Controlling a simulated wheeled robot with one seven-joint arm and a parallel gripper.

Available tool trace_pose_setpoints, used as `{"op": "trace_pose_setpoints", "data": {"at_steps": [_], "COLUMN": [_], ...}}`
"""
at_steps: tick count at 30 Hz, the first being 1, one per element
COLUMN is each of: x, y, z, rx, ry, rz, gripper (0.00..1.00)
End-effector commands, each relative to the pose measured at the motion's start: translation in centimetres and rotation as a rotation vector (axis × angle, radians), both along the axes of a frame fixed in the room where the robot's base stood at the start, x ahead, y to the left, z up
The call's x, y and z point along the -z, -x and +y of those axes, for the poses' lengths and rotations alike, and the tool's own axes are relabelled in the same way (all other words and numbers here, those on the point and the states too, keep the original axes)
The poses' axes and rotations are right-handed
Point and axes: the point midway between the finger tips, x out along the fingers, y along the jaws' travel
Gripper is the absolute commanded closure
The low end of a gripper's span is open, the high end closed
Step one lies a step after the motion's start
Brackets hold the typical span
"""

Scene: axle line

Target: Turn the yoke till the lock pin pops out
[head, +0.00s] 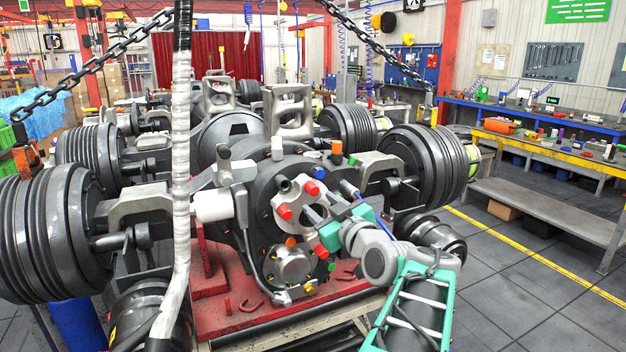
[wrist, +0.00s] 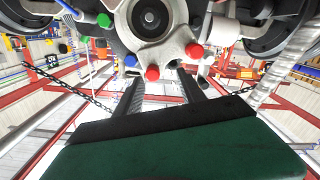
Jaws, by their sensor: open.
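The yoke (head: 289,202) is a pale grey flange with red-capped ends on the front of the dark axle housing. In the wrist view the pale yoke (wrist: 172,42) fills the top middle, around a dark round hub, with red caps below it. My gripper (head: 326,226) is at the yoke's right side in the head view and hides part of it. In the wrist view the two dark fingers of my gripper (wrist: 160,88) are apart, with nothing seen between them. Their tips are close below the red caps; contact cannot be told. I cannot make out which part is the lock pin.
A round metal cover (head: 291,265) sits below the yoke. A red stand (head: 225,300) carries the axle. Large ribbed drums (head: 425,165) stand at both sides. A hanging chain (head: 385,55) and a pale upright pole (head: 181,150) are close by. Floor at right (head: 520,270) is clear.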

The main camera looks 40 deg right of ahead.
Motion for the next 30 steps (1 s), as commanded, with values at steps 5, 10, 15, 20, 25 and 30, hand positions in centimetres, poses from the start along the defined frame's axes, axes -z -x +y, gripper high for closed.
{"op": "trace_pose_setpoints", "data": {"at_steps": [5,10,15,20,25,30], "x": [-1.4,-1.5,-1.3,-1.0,-1.0,-1.0], "y": [-0.5,-3.8,-6.2,-6.7,-6.7,-6.7], "z": [-1.5,-2.3,-3.1,-3.3,-3.3,-3.3], "rx": [0.015,0.013,0.015,0.018,0.018,0.018], "ry": [0.022,0.019,0.019,0.02,0.021,0.021], "rz": [-0.036,-0.035,-0.034,-0.033,-0.033,-0.034], "gripper": [0.54,0.54,0.54,0.54,0.55,0.69]}}
